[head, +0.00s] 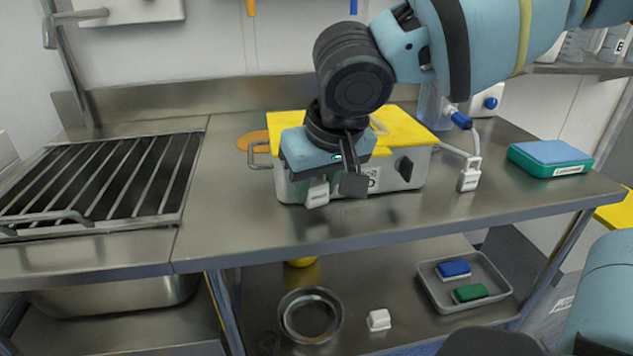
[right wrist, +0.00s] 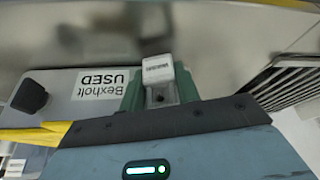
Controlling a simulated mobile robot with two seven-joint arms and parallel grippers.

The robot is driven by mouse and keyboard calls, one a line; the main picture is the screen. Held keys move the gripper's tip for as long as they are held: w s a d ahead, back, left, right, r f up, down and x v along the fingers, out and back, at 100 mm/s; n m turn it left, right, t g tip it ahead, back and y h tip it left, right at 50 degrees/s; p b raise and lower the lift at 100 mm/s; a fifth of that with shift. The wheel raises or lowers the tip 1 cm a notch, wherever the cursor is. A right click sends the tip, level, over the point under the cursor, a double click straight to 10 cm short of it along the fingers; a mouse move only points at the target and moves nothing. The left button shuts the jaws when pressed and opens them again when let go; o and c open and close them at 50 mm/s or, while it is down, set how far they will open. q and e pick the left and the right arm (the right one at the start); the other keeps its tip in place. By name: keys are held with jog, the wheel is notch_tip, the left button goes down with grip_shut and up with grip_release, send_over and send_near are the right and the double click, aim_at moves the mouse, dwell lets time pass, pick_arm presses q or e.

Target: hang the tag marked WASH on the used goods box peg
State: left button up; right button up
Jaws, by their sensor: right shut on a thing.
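The used goods box (head: 285,185) is a steel box with a yellow lid, standing on the steel table. A dark peg (head: 404,166) sticks out of its front; it also shows at the left of the right wrist view (right wrist: 29,94), beside the label reading USED. My right gripper (head: 337,187) is in front of the box, left of the peg. It is shut on a white tag (head: 317,193), seen between the fingers in the right wrist view (right wrist: 158,70); its print is too small to read. My left gripper is out of view.
A green-and-blue box (head: 551,160) sits at the table's right. The table front is clear. The lower shelf holds a grey tray (head: 430,285), a metal bowl (head: 310,315) and a small white object (head: 379,319).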

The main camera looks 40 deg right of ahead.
jog(key=shift+d+f, duration=0.1)
jog(key=o, duration=1)
jog(key=shift+o, duration=0.2)
jog(key=p+v, duration=0.2)
jog(key=v, duration=0.5)
jog(key=shift+r+p, duration=0.3)
jog(key=shift+r, duration=0.05)
jog(key=shift+s, duration=0.1)
jog(key=shift+s+f, duration=0.1)
